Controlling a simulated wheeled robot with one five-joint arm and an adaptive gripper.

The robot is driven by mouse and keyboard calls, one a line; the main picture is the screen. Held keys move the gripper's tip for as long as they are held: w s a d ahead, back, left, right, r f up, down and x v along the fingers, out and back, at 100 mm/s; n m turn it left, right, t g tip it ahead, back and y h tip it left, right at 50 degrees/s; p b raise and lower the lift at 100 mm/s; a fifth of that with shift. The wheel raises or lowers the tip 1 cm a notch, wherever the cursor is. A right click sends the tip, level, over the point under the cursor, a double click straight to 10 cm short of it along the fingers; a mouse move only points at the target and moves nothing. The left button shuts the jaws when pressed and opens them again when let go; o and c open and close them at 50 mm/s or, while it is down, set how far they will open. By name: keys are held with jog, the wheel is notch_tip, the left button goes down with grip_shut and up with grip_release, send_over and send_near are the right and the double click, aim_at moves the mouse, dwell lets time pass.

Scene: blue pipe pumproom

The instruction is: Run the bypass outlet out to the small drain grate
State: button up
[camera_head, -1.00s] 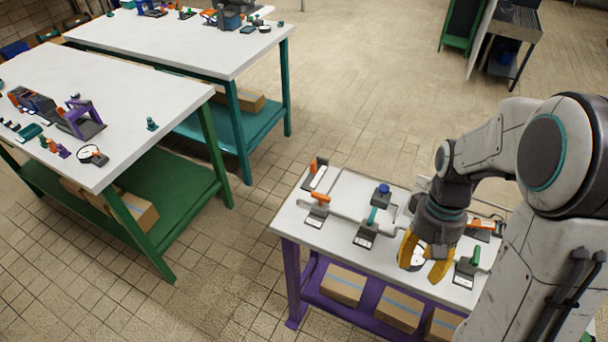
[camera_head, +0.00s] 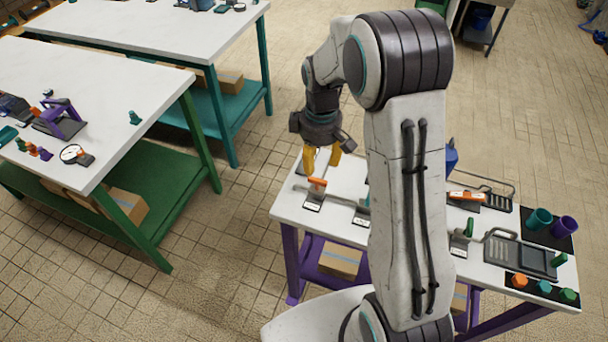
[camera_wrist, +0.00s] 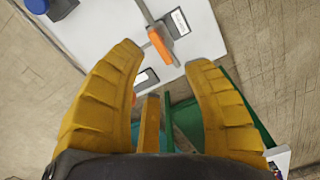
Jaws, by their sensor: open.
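My gripper (camera_head: 322,161) is open and empty above the left end of the purple-legged bench (camera_head: 283,207). An orange-handled valve (camera_head: 317,183) on a dark labelled base is just below it; in the wrist view an orange handle (camera_wrist: 160,48) crosses a grey pipe, between and beyond the fingertips. A green-handled valve (camera_head: 469,228) and an orange lever (camera_head: 465,196) stand further right. A small dark slotted grate (camera_head: 497,203) lies by a bent pipe. A larger dark slotted tray (camera_head: 503,253) is in front. My arm hides the middle; I cannot tell which pipe is the bypass outlet.
Teal (camera_head: 539,219) and purple (camera_head: 564,227) cups stand on a black mat at the right end. Orange (camera_head: 520,280) and green (camera_head: 568,295) capped pieces are at the front right. A green-legged table (camera_head: 120,88) is left, with floor between.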

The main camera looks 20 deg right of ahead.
aim_at(317, 184)
jog(key=n, duration=0.2)
jog(key=shift+w+n, duration=0.1)
jog(key=shift+n, duration=0.2)
jog(key=shift+d+f+n, duration=0.1)
jog(key=shift+f+n, duration=0.2)
jog(key=shift+f, duration=3.35)
grip_shut()
